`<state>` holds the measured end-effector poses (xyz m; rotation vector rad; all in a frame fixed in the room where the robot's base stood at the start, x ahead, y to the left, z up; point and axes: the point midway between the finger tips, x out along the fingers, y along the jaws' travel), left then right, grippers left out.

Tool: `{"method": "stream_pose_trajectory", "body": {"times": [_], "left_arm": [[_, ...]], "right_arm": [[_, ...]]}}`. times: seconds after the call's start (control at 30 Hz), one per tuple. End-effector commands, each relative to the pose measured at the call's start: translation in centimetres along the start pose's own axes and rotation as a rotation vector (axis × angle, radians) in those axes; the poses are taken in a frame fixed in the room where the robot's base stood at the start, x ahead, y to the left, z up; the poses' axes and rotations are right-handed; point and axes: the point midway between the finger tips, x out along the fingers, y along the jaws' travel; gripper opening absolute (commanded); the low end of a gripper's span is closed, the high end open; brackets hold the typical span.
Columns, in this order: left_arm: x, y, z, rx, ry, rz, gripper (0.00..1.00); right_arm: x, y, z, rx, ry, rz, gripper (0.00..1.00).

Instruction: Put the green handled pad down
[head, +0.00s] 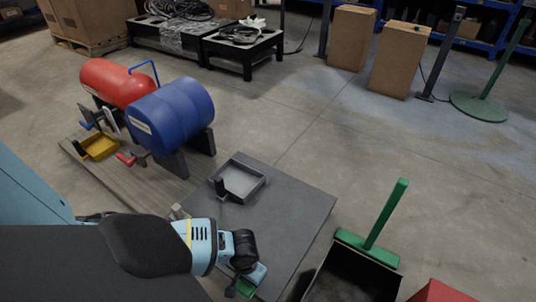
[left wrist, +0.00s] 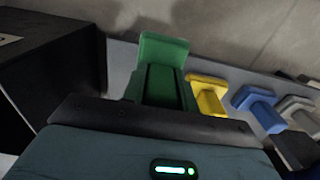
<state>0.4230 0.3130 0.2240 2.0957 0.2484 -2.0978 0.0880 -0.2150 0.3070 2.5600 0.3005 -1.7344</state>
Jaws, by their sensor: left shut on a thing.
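The green handled pad (left wrist: 163,72) stands right in front of my left gripper (left wrist: 150,117) in the left wrist view. The jaws are shut on it, though the body of the gripper hides the grip itself. In the head view only a little of the green pad (head: 245,288) shows below my left gripper (head: 248,272), near the front of the dark grey platform (head: 290,215). I cannot tell whether the pad touches the surface. My right gripper is in neither view.
A yellow handled pad (left wrist: 207,94), a blue one (left wrist: 259,107) and a grey one (left wrist: 299,112) stand in a row beside the green one. A grey tray (head: 240,182) lies on the platform. A green-handled dustpan (head: 365,260) stands to the right. Red (head: 115,82) and blue (head: 172,115) drums lie behind.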

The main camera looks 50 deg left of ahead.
Motion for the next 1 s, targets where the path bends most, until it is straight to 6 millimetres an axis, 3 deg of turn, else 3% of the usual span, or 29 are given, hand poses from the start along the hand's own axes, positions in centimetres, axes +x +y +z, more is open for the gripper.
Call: {"method": "stream_pose_trajectory", "body": {"times": [0.1, 0.3, 0.67, 0.83, 1.0], "left_arm": [[0.6, 1.4, -2.4, 0.0, 0.001, 0.002, 0.0], [0.6, 2.4, -4.3, 0.0, -0.001, 0.001, 0.0], [0.7, 3.1, -5.6, 0.0, 0.001, 0.002, 0.0], [3.3, 2.9, -5.3, -0.001, -0.002, -0.001, 0.0], [4.2, 2.9, -5.4, 0.0, 0.0, 0.0, 0.0]], "right_arm": [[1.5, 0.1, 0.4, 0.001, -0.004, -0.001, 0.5], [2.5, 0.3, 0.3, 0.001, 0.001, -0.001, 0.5], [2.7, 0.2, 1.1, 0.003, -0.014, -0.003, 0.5], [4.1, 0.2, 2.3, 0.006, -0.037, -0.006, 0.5], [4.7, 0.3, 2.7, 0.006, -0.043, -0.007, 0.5]]}}
